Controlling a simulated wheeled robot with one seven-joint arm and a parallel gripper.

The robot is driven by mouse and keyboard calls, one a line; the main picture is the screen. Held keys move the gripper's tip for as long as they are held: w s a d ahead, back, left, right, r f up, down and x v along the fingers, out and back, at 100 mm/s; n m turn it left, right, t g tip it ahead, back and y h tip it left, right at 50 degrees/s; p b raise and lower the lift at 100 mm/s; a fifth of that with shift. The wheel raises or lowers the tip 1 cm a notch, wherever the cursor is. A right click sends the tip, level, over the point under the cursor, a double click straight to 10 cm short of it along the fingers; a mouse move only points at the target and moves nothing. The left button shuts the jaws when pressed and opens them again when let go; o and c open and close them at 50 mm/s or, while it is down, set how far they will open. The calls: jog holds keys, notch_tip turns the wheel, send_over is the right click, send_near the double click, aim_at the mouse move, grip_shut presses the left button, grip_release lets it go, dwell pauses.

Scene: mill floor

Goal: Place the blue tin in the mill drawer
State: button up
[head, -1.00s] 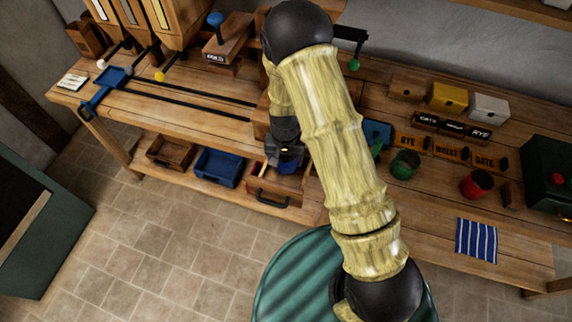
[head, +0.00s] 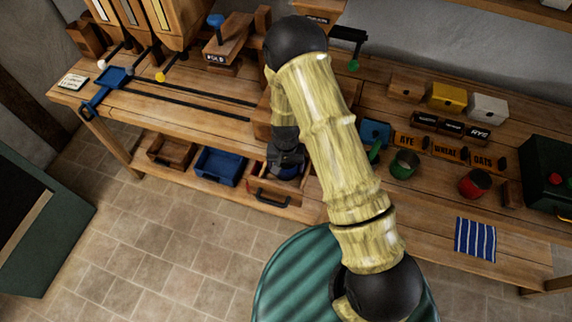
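The mill drawer (head: 271,198) is a wooden drawer with a dark handle, pulled open under the bench in the head view. A blue, round thing, which looks like the blue tin (head: 291,173), shows at the back part of the open drawer, directly below my gripper (head: 287,165). My gripper points down and touches or nearly touches it. The fingertips are hidden, so I cannot tell whether they grip the tin, or whether the tin rests on the drawer floor.
A blue bin (head: 219,167) and a wooden box (head: 172,150) stand on the lower shelf left of the drawer. On the bench are a green cup (head: 403,165), a red cup (head: 474,183), a blue box (head: 375,132) and a striped cloth (head: 475,239). The floor in front is clear.

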jog(key=shift+r, duration=0.2)
notch_tip(320, 180, up, 12)
jog(key=b, duration=0.3)
dwell(0.5)
dwell(0.5)
jog(key=s+d+r+n+t, duration=0.1)
jog(key=s+d+r+t, duration=0.1)
jog(key=s+d+r, duration=1)
jog(key=shift+d+r+t, duration=0.3)
jog(key=shift+d+r, duration=0.15)
jog(key=shift+d, duration=0.4)
jog(key=shift+s, duration=0.1)
